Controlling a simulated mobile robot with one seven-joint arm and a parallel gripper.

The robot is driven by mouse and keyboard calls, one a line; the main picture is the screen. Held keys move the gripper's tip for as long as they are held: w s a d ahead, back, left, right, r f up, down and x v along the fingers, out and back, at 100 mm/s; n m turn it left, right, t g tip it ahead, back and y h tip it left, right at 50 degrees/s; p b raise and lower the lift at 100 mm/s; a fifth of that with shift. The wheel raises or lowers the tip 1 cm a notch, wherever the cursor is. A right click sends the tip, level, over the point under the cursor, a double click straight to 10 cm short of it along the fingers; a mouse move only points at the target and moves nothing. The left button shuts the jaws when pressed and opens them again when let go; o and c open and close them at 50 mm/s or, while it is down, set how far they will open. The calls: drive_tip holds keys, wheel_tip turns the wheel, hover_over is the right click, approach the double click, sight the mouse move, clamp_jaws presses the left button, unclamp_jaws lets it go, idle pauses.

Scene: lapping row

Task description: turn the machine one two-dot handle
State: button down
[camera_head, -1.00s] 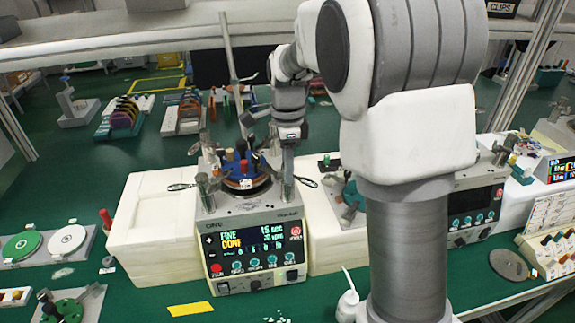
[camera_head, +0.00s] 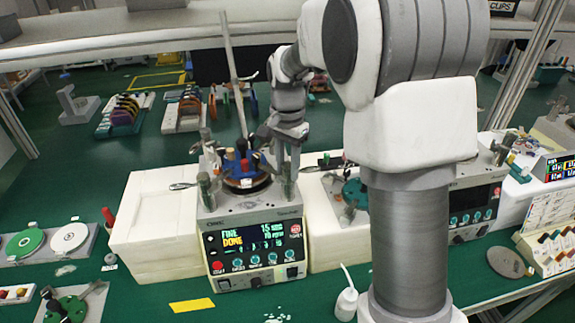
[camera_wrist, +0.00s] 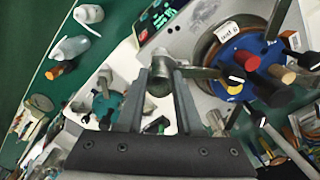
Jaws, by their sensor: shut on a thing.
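Machine one (camera_head: 254,245) is a pale box with a lit screen reading FINE and DONE. On its top is a round plate with a blue disc (camera_wrist: 255,65) carrying several coloured knobs. Metal posts stand at its left (camera_head: 205,190) and right sides. My gripper (camera_head: 285,150) is at the right post, beside the blue disc. In the wrist view my gripper (camera_wrist: 160,88) has its fingers on either side of a grey metal handle (camera_wrist: 159,80), whose bar reaches right to the disc's edge. I see no dots on the handle. The fingers hide part of it.
A white block (camera_head: 150,235) flanks the machine on the left. A second machine (camera_head: 470,205) stands on the right, partly behind my arm. A thin pole rises behind the disc.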

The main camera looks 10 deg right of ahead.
sight(288, 165)
drive_tip(key=shift+w+r+n, duration=0.1)
drive_tip(key=shift+n, duration=0.3)
drive_tip(key=c, duration=0.6)
unclamp_jaws()
drive_tip(key=shift+o, duration=0.2)
wheel_tip(288, 165, up, 17)
drive_tip(key=shift+r+p, duration=0.2)
drive_tip(key=shift+p, duration=0.25)
